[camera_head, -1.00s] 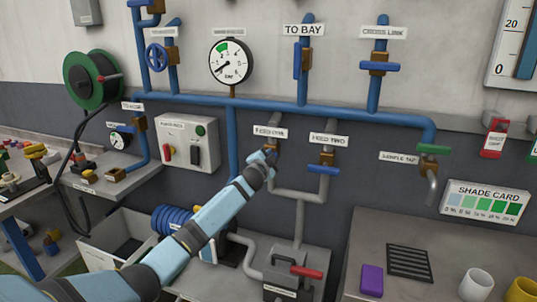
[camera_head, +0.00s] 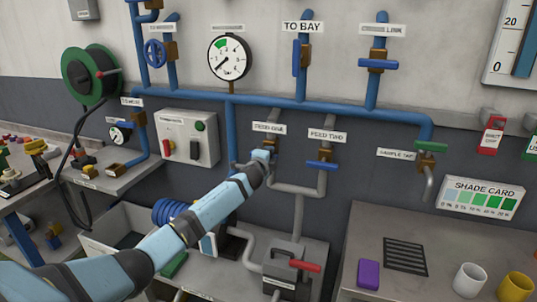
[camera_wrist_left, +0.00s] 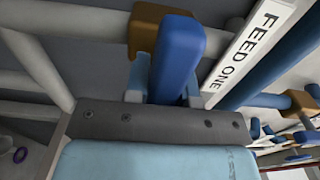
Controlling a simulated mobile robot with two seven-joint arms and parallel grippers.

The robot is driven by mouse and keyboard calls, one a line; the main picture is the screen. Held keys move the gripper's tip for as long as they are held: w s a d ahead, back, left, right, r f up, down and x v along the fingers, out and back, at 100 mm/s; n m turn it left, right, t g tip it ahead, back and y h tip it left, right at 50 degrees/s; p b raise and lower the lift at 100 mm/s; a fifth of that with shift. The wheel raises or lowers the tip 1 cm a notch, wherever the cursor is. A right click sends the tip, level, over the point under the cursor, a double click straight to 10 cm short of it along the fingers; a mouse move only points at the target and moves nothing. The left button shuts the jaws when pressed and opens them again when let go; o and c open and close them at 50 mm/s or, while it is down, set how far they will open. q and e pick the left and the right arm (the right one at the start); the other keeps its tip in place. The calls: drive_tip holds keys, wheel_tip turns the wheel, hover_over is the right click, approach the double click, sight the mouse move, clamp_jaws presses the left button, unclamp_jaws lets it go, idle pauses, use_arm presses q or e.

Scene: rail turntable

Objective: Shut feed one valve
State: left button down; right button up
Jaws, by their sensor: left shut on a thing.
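The feed one valve's brown body (camera_wrist_left: 155,30) and blue handle (camera_wrist_left: 178,60) show close up in the left wrist view, beside the FEED ONE label (camera_wrist_left: 250,45). My left gripper (camera_wrist_left: 165,88) is shut on the blue handle, with a finger on each side. The handle is foreshortened, so its exact angle to the pipe is hard to tell. In the head view my left gripper (camera_head: 262,158) is at the valve under the feed one label (camera_head: 269,128) and hides most of the handle. My right gripper is in neither view.
The feed two valve's blue handle (camera_head: 321,166) lies crosswise close to the right of my gripper. Grey pipes (camera_head: 297,190) run below. A pump box with a red handle (camera_head: 305,266) stands lower right. A grey control box (camera_head: 188,138) is on the wall at left.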

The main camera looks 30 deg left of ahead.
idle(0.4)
use_arm(q)
drive_tip(key=c, duration=1)
unclamp_jaws()
drive_tip(key=shift+o, duration=0.2)
drive_tip(key=v, duration=1.4)
drive_tip(key=shift+b, duration=0.35)
drive_tip(key=shift+w+d, duration=0.1)
drive_tip(key=shift+d, duration=0.05)
